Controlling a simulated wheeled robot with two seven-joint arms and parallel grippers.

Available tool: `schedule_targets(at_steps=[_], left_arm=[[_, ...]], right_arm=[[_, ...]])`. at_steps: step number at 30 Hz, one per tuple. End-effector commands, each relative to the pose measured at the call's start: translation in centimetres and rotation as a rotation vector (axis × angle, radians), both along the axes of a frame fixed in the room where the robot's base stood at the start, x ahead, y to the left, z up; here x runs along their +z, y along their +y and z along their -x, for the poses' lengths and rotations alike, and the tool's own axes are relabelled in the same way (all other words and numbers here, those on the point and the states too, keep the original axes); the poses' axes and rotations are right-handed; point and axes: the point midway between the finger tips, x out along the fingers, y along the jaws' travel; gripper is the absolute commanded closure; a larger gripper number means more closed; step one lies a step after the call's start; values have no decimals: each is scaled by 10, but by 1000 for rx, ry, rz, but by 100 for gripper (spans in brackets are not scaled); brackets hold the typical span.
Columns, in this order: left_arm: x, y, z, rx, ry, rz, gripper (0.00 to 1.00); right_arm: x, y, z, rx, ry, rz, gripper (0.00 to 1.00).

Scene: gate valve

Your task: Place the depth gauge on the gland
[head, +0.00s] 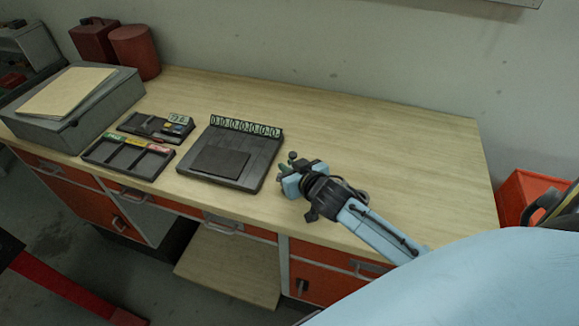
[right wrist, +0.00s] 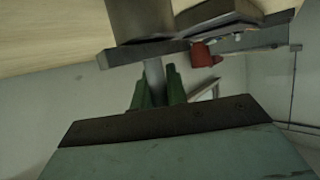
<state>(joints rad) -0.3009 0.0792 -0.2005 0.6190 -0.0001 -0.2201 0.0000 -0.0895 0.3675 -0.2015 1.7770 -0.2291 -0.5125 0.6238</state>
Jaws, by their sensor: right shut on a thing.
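My right gripper (head: 287,169) is over the front part of the workbench, just right of the dark board. In the right wrist view, its green fingers (right wrist: 155,92) are shut on a narrow grey stem (right wrist: 154,74), which looks like part of the depth gauge. Its other end is hard to make out against the grey shapes behind it. In the head view the gripper mostly hides the held thing. The gland cannot be made out in either view. My left gripper is not in view.
The wooden workbench (head: 400,140) is clear right of the gripper. To the left are a dark board (head: 221,162) with a row of number tags, a divided tray (head: 128,158), a small dark tray (head: 140,125), a grey case (head: 75,115) and a red canister (head: 135,52).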

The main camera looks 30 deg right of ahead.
Motion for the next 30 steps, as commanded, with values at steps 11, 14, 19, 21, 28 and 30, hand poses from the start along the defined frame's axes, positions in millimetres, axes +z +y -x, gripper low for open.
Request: schedule_targets(at_steps=[11, 14, 19, 21, 28, 30], left_arm=[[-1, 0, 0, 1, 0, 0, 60], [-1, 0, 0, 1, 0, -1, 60], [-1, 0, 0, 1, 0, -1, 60], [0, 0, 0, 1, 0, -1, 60], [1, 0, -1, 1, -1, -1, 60], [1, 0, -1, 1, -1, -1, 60]], right_arm=[[-3, 0, 0, -1, 1, 0, 66], [-3, 0, 0, -1, 1, 0, 64], [-2, 0, 0, 0, 0, 0, 64], [0, 0, 0, 0, 0, 1, 64], [9, 1, 24, 1, 2, 0, 64], [15, 1, 37, 1, 2, -1, 64]])
